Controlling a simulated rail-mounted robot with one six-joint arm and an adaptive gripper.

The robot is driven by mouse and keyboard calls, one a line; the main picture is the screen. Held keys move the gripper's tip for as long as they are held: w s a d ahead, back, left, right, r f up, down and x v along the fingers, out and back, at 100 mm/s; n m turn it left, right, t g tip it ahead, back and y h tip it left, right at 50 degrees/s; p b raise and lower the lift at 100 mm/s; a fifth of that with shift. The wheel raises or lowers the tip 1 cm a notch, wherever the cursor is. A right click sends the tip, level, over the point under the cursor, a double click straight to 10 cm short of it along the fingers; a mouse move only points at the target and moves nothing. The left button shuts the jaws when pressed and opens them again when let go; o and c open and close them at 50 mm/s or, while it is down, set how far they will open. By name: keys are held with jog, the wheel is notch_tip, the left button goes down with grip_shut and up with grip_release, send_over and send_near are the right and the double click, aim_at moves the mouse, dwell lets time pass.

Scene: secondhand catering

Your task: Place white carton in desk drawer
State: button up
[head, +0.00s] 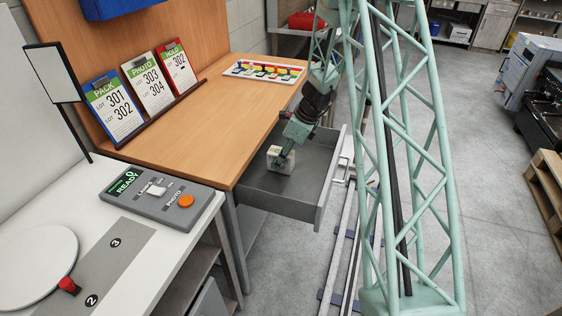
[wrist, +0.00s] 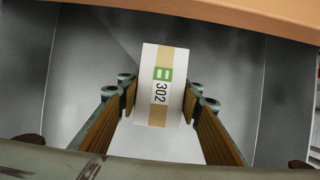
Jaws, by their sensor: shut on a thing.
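In the wrist view the carton (wrist: 163,84) shows a tan stripe, a green mark and the number 302. My gripper (head: 285,153) reaches down into the drawer from above. In the wrist view my gripper (wrist: 160,105) has a finger pad on each side of the carton and is shut on it. The grey drawer floor (wrist: 90,75) lies below and around the carton. I cannot tell whether the carton touches the floor.
The wooden desk top (head: 205,125) overhangs the drawer's back. Lot cards (head: 150,85) stand on the desk, with a colored rack (head: 264,70) farther back. A control box (head: 160,195) sits on the white table at the left. The drawer's right part is empty.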

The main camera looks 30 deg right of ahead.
jog(key=shift+f, duration=0.25)
jog(key=o, duration=1)
jog(key=shift+r, duration=0.15)
jog(key=shift+p+v, duration=1.7)
jog(key=shift+v, duration=4.3)
